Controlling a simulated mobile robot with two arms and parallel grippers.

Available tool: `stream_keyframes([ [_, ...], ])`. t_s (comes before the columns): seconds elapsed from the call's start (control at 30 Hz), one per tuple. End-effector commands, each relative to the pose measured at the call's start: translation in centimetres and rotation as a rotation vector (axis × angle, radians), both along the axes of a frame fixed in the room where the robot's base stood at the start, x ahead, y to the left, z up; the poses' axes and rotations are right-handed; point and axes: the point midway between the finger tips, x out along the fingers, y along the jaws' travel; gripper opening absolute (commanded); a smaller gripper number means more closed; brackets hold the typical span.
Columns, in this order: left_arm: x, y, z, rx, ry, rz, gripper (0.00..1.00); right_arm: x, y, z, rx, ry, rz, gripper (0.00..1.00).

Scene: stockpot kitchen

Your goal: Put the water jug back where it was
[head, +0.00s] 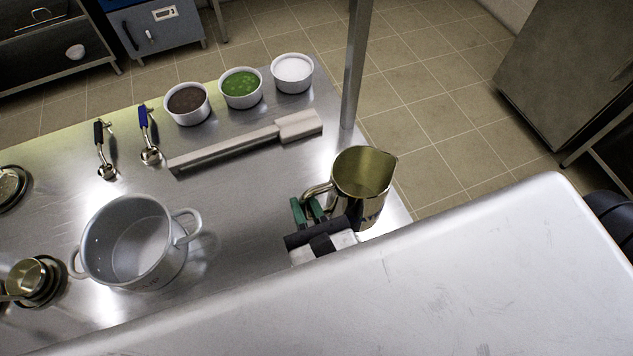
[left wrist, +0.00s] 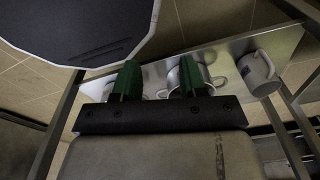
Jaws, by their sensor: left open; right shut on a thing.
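The water jug (head: 370,203) is a steel pitcher near the counter's right end in the head view, upright or nearly so, with its handle toward the left. My right gripper (head: 312,210), with green fingers, is shut on the jug's handle. I cannot tell whether the jug's base touches the counter. A steel jug-like vessel (left wrist: 258,72) shows at the right of the left wrist view. My left gripper (left wrist: 158,75) is open and empty in that view and is not seen in the head view.
A large two-handled pot (head: 135,245) stands left of the jug on the steel counter (head: 240,205). Behind are three bowls (head: 241,88), a long metal bar (head: 235,143) and two ladles (head: 148,140). A post (head: 355,70) rises behind the jug.

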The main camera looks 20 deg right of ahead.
Motion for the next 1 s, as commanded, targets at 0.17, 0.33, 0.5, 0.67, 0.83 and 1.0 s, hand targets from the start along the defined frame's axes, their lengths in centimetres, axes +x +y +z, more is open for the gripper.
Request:
stream_keyframes([
  [0.17, -1.1, 0.7, -1.1, 0.010, 0.017, 0.001, 0.43, 1.7, 1.1, -1.2, 0.000, -0.011, -0.003, 0.00],
  [0.33, -1.5, 0.9, -3.0, 0.013, 0.024, 0.002, 0.43, 5.6, 2.0, -3.8, -0.001, -0.011, -0.002, 0.00],
  [0.5, -1.3, 0.9, -4.6, 0.013, 0.021, 0.002, 0.43, 9.0, 2.8, -5.8, 0.001, -0.010, -0.002, 0.00],
  [0.67, -0.7, 0.9, -5.4, 0.012, 0.013, 0.002, 0.43, 10.6, 3.2, -6.7, 0.001, -0.007, 0.000, 0.00],
  [0.83, -0.5, 0.8, -5.9, 0.010, 0.007, 0.001, 0.43, 10.9, 3.2, -7.2, -0.001, -0.007, 0.000, 0.00],
  [1.0, -0.5, 0.7, -8.1, 0.009, 0.007, 0.001, 0.43, 10.9, 3.2, -9.2, 0.000, -0.005, 0.000, 0.00],
])
